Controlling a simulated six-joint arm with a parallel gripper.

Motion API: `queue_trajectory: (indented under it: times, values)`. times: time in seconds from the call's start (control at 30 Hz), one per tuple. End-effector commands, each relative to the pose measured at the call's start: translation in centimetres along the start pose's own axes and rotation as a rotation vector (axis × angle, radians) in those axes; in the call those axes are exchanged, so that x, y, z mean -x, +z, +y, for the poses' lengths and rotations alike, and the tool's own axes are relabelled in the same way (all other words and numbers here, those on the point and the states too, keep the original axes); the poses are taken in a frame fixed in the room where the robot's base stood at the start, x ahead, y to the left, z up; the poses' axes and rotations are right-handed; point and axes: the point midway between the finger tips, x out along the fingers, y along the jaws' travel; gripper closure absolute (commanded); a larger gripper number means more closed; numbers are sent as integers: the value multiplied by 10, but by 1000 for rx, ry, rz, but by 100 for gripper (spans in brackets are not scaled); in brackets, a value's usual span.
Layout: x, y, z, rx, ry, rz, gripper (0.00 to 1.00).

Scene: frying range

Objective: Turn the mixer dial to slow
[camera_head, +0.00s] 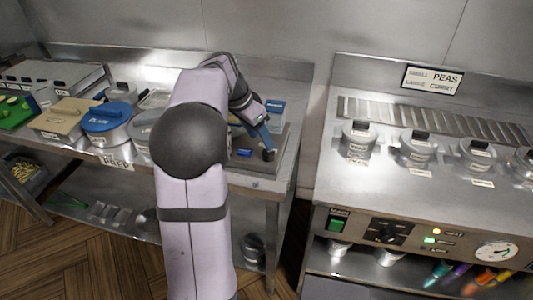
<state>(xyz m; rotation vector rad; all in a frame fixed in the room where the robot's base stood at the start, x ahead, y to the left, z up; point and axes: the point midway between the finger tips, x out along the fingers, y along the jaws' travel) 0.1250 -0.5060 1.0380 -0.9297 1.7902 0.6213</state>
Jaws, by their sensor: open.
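My arm reaches over the left steel bench, and my gripper (266,147) points down at its right end. The jaws are open, and the fingers are small and dark in this view. A grey, flat-topped unit (284,165) lies under the gripper, with a small blue part (243,152) on its left. A small dark, round piece shows at the fingertips; I cannot tell whether it is the mixer dial or part of the gripper. No dial marking is readable there. My arm hides much of the bench behind it.
A blue-lidded pot (107,116), a tan-lidded box (66,112) and a green tray (17,110) crowd the bench's left. The right counter holds several lidded pots and a front panel with a black knob (386,233).

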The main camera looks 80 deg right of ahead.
Motion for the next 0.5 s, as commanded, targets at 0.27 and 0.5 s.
queue_trajectory:
  times: [0.27, 0.5]
  values:
    - [-10, 0, 0, -1, 2, -1, 50]
    - [-40, 0, 1, 0, 3, -3, 50]
